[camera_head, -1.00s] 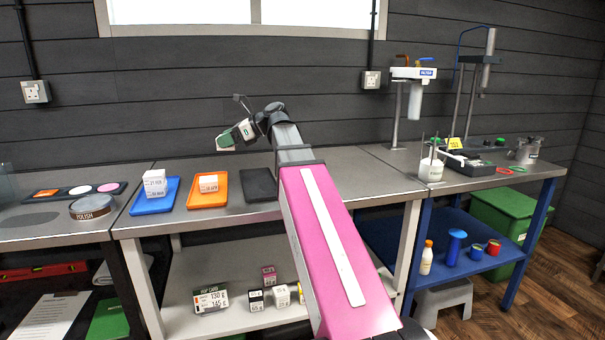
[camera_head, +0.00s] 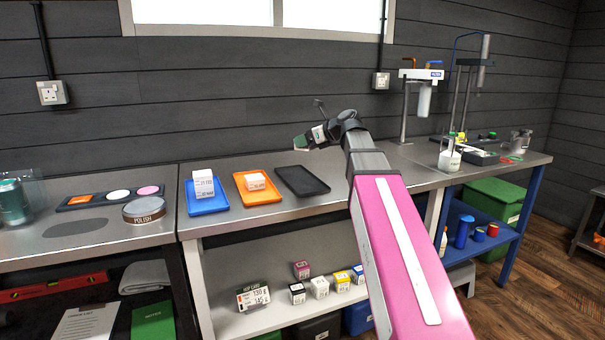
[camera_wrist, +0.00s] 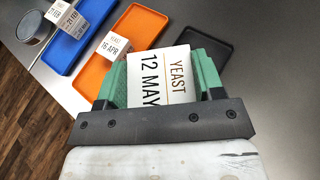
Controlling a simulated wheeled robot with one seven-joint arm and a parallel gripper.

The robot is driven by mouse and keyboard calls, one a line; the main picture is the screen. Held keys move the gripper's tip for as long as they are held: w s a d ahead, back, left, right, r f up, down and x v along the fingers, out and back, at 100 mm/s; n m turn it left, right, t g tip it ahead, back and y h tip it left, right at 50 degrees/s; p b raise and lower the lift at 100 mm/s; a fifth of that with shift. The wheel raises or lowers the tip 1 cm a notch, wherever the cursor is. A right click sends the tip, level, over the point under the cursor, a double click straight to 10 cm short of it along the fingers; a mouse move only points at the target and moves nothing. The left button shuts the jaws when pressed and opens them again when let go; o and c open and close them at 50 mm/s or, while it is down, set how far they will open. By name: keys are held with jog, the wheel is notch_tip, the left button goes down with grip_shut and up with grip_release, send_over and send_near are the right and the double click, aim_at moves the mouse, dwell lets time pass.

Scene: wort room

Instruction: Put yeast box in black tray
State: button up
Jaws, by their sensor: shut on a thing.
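The yeast box (camera_wrist: 159,76) is white with the words "YEAST" and "12 MAY" on it. My gripper (camera_wrist: 160,80) is shut on it, with green finger pads on both sides. The black tray (camera_head: 302,181) lies flat and empty on the steel bench. In the wrist view the black tray (camera_wrist: 211,55) shows beyond the held box and is partly covered by the box and the right finger.
The orange tray (camera_head: 246,195) holds a white box (camera_head: 255,182) marked "16 APR". The blue tray (camera_head: 196,206) holds stacked white boxes (camera_head: 203,184). A polish tin (camera_head: 145,210) is at left. The bench (camera_head: 345,195) right of the black tray is clear.

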jog(key=w+f+m+t+h, duration=0.2)
jog(key=w+m+t, duration=0.1)
jog(key=w, duration=0.2)
send_over(323, 171)
jog(key=f, duration=0.6)
jog(key=shift+w+f, duration=0.25)
jog(key=shift+f, duration=2.1)
jog(key=shift+f, duration=0.15)
jog(key=o, duration=0.9)
jog(key=shift+o, duration=0.2)
